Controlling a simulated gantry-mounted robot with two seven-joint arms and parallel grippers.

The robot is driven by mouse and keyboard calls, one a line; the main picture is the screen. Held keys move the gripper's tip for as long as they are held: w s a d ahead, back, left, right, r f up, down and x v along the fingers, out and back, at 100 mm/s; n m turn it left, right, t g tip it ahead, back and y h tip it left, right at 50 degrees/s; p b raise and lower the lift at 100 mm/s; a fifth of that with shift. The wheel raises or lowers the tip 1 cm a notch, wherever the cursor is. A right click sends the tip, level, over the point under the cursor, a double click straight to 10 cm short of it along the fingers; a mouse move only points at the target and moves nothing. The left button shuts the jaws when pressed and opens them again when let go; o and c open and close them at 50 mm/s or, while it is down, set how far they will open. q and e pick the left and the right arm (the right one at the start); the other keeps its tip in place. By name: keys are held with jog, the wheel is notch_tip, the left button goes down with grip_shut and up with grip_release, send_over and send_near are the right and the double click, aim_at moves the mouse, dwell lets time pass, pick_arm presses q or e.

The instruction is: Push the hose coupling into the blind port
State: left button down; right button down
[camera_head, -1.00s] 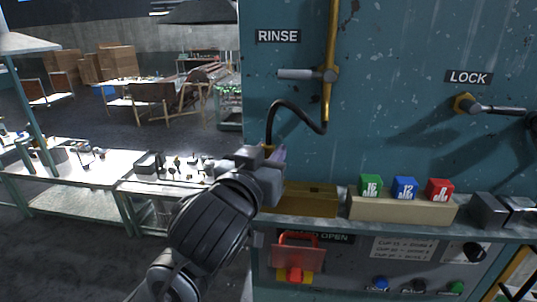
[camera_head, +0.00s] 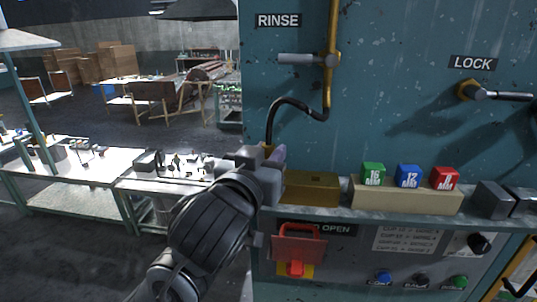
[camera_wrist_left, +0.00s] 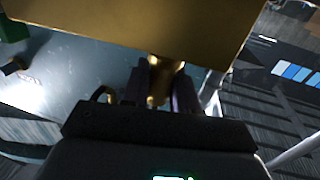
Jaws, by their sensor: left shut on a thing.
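My left gripper (camera_head: 274,160) is shut on the hose coupling at the left end of a brass-coloured block. The coupling (camera_wrist_left: 157,82) shows as a brass piece between the dark fingers in the left wrist view. A black hose (camera_head: 300,102) runs from the coupling up in an arch to a brass pipe (camera_head: 331,60) on the teal panel. The brass block (camera_head: 312,190) sits on the shelf; in the left wrist view it fills the top (camera_wrist_left: 130,20). The blind port cannot be made out. Whether the coupling touches the block is unclear. My right gripper is out of view.
A tan rack (camera_head: 405,201) with green, blue and red blocks stands to the right. Grey blocks (camera_head: 492,199) lie beyond it. A RINSE lever (camera_head: 298,59) and a LOCK lever (camera_head: 500,95) stick out above. A red-handled switch (camera_head: 298,248) is below.

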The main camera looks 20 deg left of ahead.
pick_arm(q)
jog(key=shift+f, duration=0.3)
jog(key=c, duration=0.8)
grip_release()
jog(key=shift+s, duration=0.1)
jog(key=shift+s+d+b, duration=0.15)
jog(key=shift+s+b, duration=1.45)
jog(key=shift+s, duration=3.75)
